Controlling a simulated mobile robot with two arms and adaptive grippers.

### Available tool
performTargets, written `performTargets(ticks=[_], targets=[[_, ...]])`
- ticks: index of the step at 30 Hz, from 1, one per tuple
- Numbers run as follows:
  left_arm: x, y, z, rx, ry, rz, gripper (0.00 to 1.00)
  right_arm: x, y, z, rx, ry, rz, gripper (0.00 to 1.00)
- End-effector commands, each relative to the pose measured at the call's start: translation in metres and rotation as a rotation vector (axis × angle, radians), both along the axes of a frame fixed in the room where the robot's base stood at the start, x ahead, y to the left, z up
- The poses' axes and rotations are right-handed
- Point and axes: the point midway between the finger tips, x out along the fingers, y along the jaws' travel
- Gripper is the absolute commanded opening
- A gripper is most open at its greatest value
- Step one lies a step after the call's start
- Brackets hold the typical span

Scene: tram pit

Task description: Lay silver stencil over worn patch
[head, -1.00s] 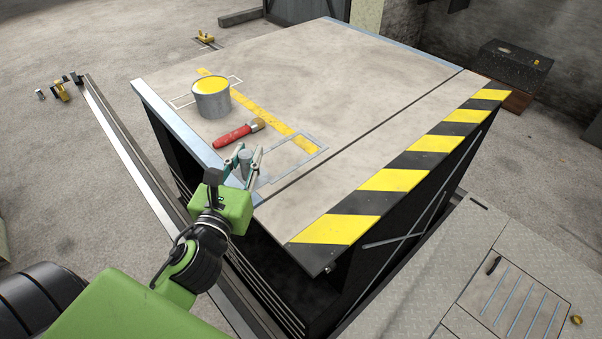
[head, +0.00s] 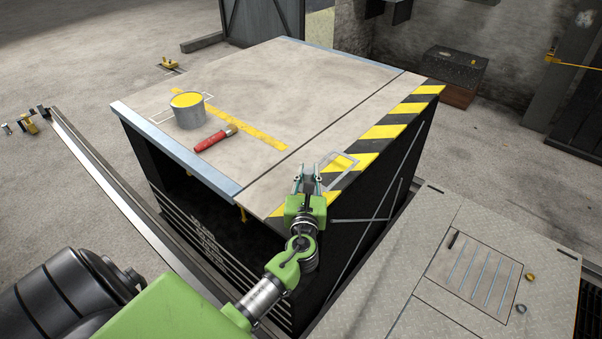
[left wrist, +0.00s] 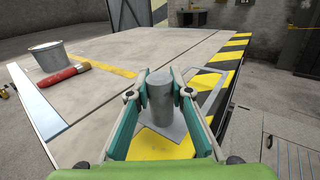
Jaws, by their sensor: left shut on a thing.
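The silver stencil (head: 325,176) is a thin grey frame with an upright grey cylindrical grip (left wrist: 160,98). My left gripper (head: 309,172) is shut on this grip, one finger on each side. The stencil frame lies over the near part of the black-and-yellow edge band (head: 384,131), with yellow showing through its opening. In the left wrist view, grey sheet shows below the grip, with yellow beneath. I cannot tell whether the stencil touches the surface. The worn patch cannot be clearly picked out; stencil and gripper cover part of the band. My right gripper is not in view.
A paint tin (head: 189,112) with yellow paint and a red-handled brush (head: 213,140) stand and lie on the platform's left, near a yellow line (head: 250,132). The platform's middle (head: 310,90) is clear. A dark pit opens below its near edge.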

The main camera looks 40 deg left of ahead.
Motion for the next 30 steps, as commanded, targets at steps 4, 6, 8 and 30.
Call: performTargets(ticks=[4,6,8,30], targets=[[0.001,0.000,0.001,0.002,-0.001,0.001,0.00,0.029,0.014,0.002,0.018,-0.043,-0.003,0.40],[0.001,0.000,0.001,0.002,-0.001,0.001,0.00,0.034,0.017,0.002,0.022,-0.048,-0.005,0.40],[0.001,0.000,0.001,0.002,-0.001,0.001,0.00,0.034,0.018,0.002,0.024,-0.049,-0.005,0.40],[0.000,0.000,-0.038,0.002,-0.001,0.000,0.00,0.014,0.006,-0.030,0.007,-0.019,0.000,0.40]])
